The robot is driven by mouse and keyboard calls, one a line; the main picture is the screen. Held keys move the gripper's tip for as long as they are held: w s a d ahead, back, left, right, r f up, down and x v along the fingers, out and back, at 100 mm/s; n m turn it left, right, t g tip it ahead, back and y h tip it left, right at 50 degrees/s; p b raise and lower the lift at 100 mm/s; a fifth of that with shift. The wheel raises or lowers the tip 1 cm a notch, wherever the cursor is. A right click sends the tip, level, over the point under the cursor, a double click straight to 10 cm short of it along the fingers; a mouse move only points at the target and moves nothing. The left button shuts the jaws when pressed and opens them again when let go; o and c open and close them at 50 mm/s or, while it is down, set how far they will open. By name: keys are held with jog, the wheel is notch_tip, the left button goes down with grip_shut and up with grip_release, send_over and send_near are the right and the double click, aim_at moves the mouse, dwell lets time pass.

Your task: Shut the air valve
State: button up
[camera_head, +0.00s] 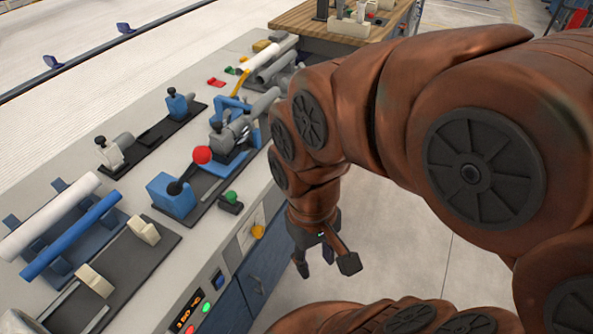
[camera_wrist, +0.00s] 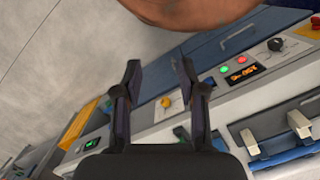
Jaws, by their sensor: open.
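A yellow knob (camera_head: 257,231), which looks like the air valve, sits on a pale plate on the bench's front panel. In the wrist view the yellow knob (camera_wrist: 166,102) shows between the two fingers, farther off and not touched. The exact angle of its handle is too small to tell. My gripper (camera_head: 315,264) hangs in front of the bench, to the right of the knob in the head view, pointing down. In the wrist view my gripper (camera_wrist: 160,68) has its fingers apart with nothing held.
The front panel also holds a red display (camera_head: 187,313) with green and red buttons and a dark switch (camera_head: 218,283). A green button box (camera_head: 231,202) stands on the bench edge above the knob. Blue drawers (camera_head: 262,270) lie below. Bare floor (camera_head: 405,235) is to the right.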

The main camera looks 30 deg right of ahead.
jog(key=w+d+f+n+t+h+b, duration=0.1)
jog(key=w+d+f+t+h+b, duration=0.3)
jog(key=w+d, duration=1.15)
jog(key=w+d+f+t+h+b, duration=0.1)
jog(key=w+d+f+t+b, duration=0.45)
jog(key=w+d, duration=1.05)
jog(key=w+d+f+n+t+y+b, duration=0.2)
jog(key=w+f+n+t+y+b, duration=0.15)
jog(key=w+f, duration=0.5)
jog(key=s+a+f+n+t+y+b, duration=0.2)
jog(key=s+a+f+t+y+b, duration=0.25)
jog(key=s+a+f+y, duration=0.4)
jog(key=shift+w+a+f+g+y+b, duration=0.1)
jog(key=shift+w+a+y, duration=0.25)
jog(key=shift+w, duration=0.6)
jog(key=shift+w+a+f+g+y+b, duration=0.2)
jog(key=shift+w+y, duration=0.25)
jog(key=shift+w, duration=0.45)
jog(key=shift+w+a+f+t+y, duration=0.1)
jog(key=shift+w+a+y, duration=0.3)
jog(key=shift+w, duration=0.55)
